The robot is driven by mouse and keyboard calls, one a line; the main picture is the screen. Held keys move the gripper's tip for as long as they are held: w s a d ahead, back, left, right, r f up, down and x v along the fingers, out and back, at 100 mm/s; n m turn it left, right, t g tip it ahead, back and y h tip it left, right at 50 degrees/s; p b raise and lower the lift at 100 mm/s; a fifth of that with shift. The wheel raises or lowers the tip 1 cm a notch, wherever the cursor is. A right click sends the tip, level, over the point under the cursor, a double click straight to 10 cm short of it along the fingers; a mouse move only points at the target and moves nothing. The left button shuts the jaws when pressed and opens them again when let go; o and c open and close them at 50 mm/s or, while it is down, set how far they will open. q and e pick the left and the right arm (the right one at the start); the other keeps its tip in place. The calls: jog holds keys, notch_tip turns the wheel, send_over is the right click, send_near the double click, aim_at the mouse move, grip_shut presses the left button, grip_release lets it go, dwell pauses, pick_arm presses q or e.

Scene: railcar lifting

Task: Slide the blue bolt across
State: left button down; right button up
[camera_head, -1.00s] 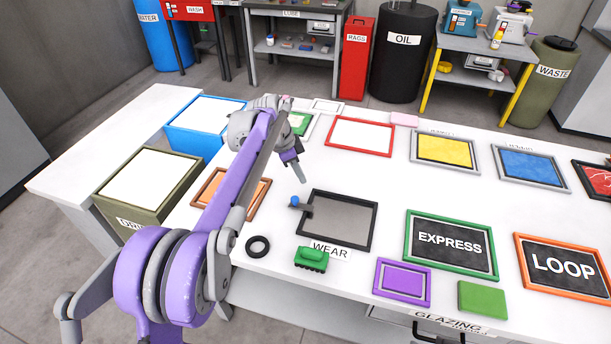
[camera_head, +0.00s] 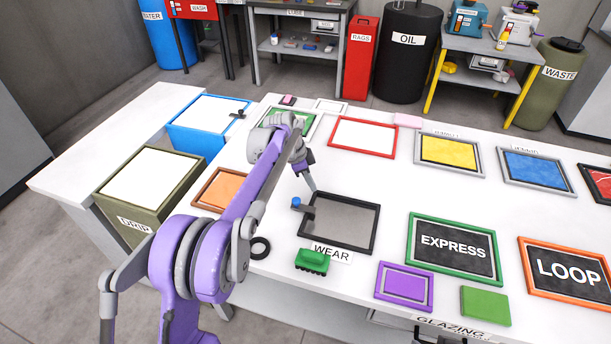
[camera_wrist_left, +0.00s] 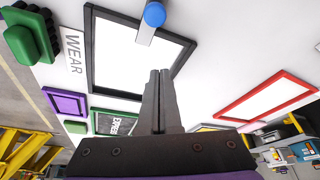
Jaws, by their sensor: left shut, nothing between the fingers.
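The blue bolt (camera_head: 296,202) is a small blue knob on a grey bar at the left edge of the dark-framed WEAR tray (camera_head: 375,232). In the left wrist view the blue knob (camera_wrist_left: 154,14) sits at the top, on the bar crossing the tray's frame. My left gripper (camera_head: 314,188) is shut and empty, its fingers pointing down just above and beyond the tray's back left corner, close to the bolt. In the left wrist view its closed fingertips (camera_wrist_left: 160,72) are apart from the knob. My right gripper is not in view.
The EXPRESS frame (camera_head: 411,240) is to the right, a red-framed panel (camera_head: 331,133) behind. The white table between the tray and the red frame is clear.

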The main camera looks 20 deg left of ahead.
aim_at(302, 205)
pick_arm(q)
jog(key=x, duration=0.4)
jog(key=shift+r, duration=0.1)
jog(key=a, duration=0.1)
jog(key=s+a, duration=0.1)
jog(key=a, duration=0.1)
jog(key=shift+s+f, duration=0.15)
jog(key=shift+f, duration=0.1)
jog(key=shift+s+a, duration=0.15)
jog(key=shift+a, duration=0.1)
jog(key=shift+a, duration=0.1)
jog(key=shift+a+f, duration=0.1)
jog(key=shift+a, duration=1.9)
jog(key=shift+d, duration=0.2)
